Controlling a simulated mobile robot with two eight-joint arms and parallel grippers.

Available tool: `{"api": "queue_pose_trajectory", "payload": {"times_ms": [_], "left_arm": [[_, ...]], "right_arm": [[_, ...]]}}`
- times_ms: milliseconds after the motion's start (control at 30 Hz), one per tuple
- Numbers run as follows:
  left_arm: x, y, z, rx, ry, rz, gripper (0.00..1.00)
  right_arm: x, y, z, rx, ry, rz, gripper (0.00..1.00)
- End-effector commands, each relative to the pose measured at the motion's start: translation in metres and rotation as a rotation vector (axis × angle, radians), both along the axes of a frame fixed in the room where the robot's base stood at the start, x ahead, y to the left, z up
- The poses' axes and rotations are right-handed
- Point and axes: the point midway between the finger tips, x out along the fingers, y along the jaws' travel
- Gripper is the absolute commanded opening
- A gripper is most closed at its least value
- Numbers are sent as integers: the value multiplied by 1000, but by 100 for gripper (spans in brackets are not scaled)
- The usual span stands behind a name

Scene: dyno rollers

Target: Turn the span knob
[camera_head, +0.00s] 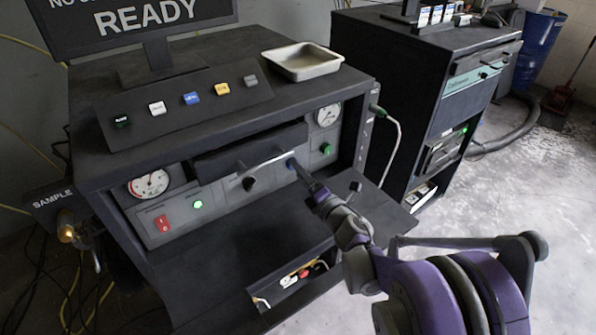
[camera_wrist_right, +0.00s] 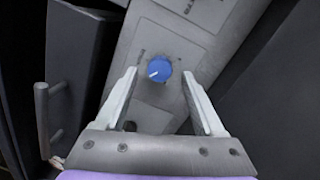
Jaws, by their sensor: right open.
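A blue knob (camera_wrist_right: 159,71) with a white pointer line sits on the grey panel (camera_wrist_right: 148,50) in the right wrist view. The pointer is toward the lower left in that view. My right gripper (camera_wrist_right: 157,80) is open, with one finger on each side of the knob and gaps between. In the head view the right gripper (camera_head: 300,170) reaches the panel from the lower right, and the blue knob (camera_head: 291,163) shows at its tip. A black knob (camera_head: 249,184) sits to its left. The panel lettering is too blurred to read fully. My left gripper is not in view.
The panel also carries a red switch (camera_head: 162,223), a green light (camera_head: 198,205), gauges (camera_head: 149,184) and a green button (camera_head: 326,149). A black shelf (camera_head: 230,245) juts out below. A metal tray (camera_head: 302,75) stands on top. A second black cabinet (camera_head: 400,75) stands at the right.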

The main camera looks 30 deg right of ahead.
Motion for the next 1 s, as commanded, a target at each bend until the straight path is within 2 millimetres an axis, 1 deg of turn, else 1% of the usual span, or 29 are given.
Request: {"api": "queue_pose_trajectory", "payload": {"times_ms": [300,400,500,667,1000], "left_arm": [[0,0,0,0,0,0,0],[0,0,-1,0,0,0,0],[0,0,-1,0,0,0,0],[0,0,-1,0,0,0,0],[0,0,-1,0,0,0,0]], "right_arm": [[-64,-3,-3,-1,0,-3,71],[-80,-3,-4,0,-1,-2,71],[-90,-4,-5,0,-1,-2,71],[-97,-3,-5,1,0,1,71],[-97,-3,-5,1,0,0,71]]}}
